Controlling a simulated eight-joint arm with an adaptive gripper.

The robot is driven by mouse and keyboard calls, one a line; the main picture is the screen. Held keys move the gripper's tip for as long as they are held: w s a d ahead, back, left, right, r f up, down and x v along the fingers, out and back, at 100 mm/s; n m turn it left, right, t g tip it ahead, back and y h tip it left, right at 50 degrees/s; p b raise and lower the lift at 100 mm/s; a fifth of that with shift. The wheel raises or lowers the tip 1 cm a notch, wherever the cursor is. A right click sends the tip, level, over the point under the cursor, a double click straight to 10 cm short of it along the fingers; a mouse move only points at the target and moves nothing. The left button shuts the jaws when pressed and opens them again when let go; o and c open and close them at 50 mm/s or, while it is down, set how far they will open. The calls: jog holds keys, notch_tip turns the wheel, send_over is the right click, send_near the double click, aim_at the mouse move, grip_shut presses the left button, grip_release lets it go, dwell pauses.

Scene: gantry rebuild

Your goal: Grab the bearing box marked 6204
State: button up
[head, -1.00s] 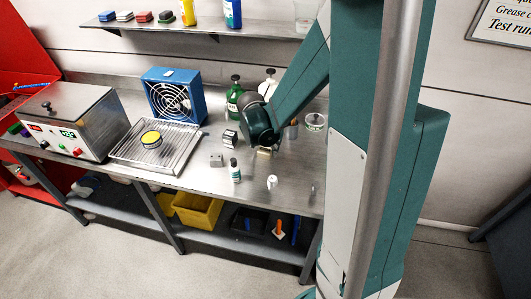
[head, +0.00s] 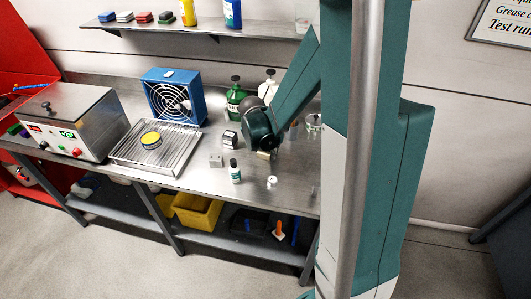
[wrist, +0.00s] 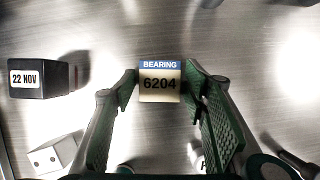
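The bearing box (wrist: 160,92) is a small cream box with a blue band reading BEARING and 6204 below it. It lies at the middle of the wrist view, label facing my camera. My gripper (wrist: 160,75) has its green-padded fingers spread, one on each side of the box, with the tips very close to its sides. Firm contact is not visible. In the head view a pale edge of the box (head: 264,154) shows on the steel bench (head: 190,186), below the end of my arm, which hides the fingers.
A dark block labelled 22 NOV (wrist: 38,78) and a grey block with holes (wrist: 52,155) lie to the left. A small bottle (head: 235,172) and a white item (head: 272,182) stand in front. A wire rack (head: 158,148) and blue fan (head: 174,96) are farther left.

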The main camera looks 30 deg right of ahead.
aim_at(265, 150)
jog(key=c, duration=0.7)
jog(key=shift+o, duration=0.2)
jog(key=shift+r, duration=0.15)
notch_tip(265, 150, up, 10)
jog(key=p, duration=0.1)
jog(key=shift+p, duration=0.3)
dwell(0.4)
